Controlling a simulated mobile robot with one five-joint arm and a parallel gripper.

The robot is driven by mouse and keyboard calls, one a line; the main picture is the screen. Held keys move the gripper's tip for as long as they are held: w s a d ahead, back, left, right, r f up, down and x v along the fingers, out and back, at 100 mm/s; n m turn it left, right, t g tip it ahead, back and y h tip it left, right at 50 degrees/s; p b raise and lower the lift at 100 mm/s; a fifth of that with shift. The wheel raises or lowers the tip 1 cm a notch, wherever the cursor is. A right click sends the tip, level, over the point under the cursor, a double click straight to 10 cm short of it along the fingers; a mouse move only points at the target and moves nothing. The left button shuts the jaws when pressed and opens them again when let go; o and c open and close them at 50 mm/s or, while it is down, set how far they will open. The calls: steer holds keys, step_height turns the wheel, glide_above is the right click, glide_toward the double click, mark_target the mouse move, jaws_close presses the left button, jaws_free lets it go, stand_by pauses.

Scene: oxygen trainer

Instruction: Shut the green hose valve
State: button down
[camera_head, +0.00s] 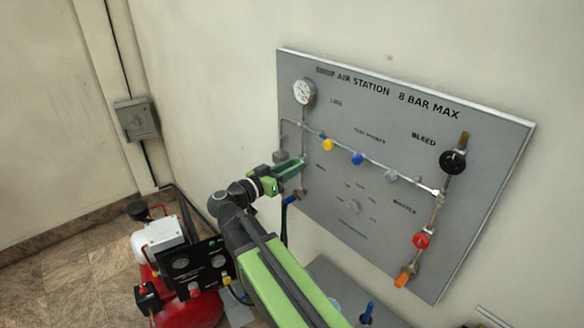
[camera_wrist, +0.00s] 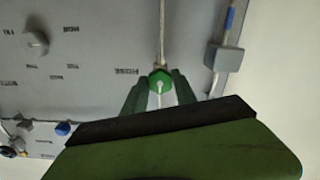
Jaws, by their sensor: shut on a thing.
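The green hose valve (camera_wrist: 160,76) is a green, roughly six-sided knob with a pale mark, on a thin pipe of the grey panel (camera_head: 400,130). In the wrist view it sits between the two dark green fingers of my gripper (camera_wrist: 160,88), which are shut on it. In the head view my gripper (camera_head: 296,166) reaches the lower left part of the panel, and its fingers hide most of the valve. I cannot tell from these views whether the valve is open or shut.
The panel also bears a gauge (camera_head: 304,92), yellow (camera_head: 328,144) and blue (camera_head: 357,158) knobs, a black bleed knob (camera_head: 453,161) and a red knob (camera_head: 421,240). A grey block (camera_wrist: 224,58) is close right of my fingers in the wrist view. A red compressor (camera_head: 190,302) stands lower left.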

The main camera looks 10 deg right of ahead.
stand_by(0.3)
steer(key=c, duration=1)
jaws_free()
steer(key=shift+a, duration=0.1)
steer(key=v, duration=1.7)
steer(key=shift+s+a, duration=0.1)
steer(key=shift+s, duration=0.05)
steer(key=d+f+n+g+y, duration=0.3)
steer(key=d+f+g+y, duration=0.15)
steer(key=d+f, duration=0.65)
steer(key=s+d+f+n+g+y, duration=0.2)
steer(key=f+n+y, duration=0.1)
steer(key=f+y, duration=0.2)
steer(key=s+d+f+n+g+y, duration=0.2)
steer(key=d+f+n+y, duration=0.1)
steer(key=f+y, duration=0.3)
steer(key=shift+s+f+g, duration=0.35)
steer(key=shift+s+f, duration=0.05)
steer(key=shift+f, duration=0.55)
